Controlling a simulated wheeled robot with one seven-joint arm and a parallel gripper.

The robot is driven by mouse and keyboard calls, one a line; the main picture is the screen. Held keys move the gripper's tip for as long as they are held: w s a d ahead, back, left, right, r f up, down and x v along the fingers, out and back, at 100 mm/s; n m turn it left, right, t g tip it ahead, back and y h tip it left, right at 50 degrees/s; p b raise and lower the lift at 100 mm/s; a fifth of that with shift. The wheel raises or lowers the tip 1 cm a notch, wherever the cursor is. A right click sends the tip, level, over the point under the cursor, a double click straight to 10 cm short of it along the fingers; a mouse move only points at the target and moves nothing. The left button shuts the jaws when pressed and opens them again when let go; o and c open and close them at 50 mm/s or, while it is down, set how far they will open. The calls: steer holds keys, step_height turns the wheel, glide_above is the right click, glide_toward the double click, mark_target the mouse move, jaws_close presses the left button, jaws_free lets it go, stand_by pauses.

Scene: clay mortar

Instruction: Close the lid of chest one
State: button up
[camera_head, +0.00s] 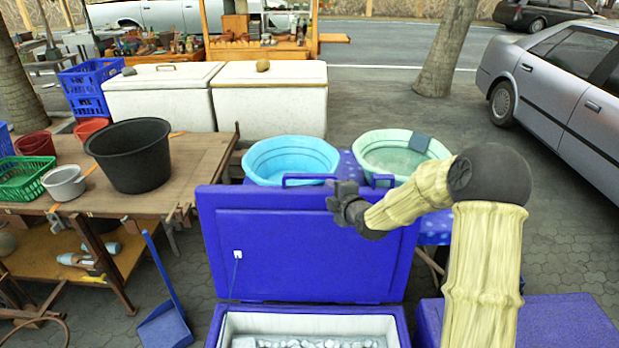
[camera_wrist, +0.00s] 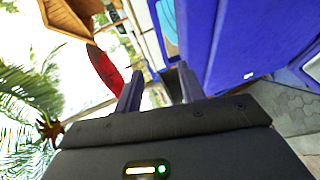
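A blue chest (camera_head: 215,325) stands open at the bottom centre of the head view, with pale lumps inside. Its blue lid (camera_head: 270,245) stands upright at the back, with a small white fitting and cord on the near face. Blue handle bars (camera_head: 310,178) show at the lid's top edge, partly behind my gripper. My gripper (camera_head: 340,196) is at the upper edge of the lid, right of its middle; contact cannot be told. In the wrist view, my gripper's fingers (camera_wrist: 158,88) are apart with nothing between them, and a blue panel (camera_wrist: 230,45) shows to their right.
A second blue box (camera_head: 565,325) is at the lower right. Behind the lid are a light blue basin (camera_head: 290,158) and a green basin (camera_head: 375,150). A wooden table (camera_head: 185,185) with a black tub (camera_head: 130,155) stands left. A blue dustpan (camera_head: 165,325) lies left of the chest.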

mark_target(311, 177)
steer(key=p+x, duration=0.3)
steer(key=x, duration=1.4)
steer(key=shift+p, duration=0.4)
jaws_close()
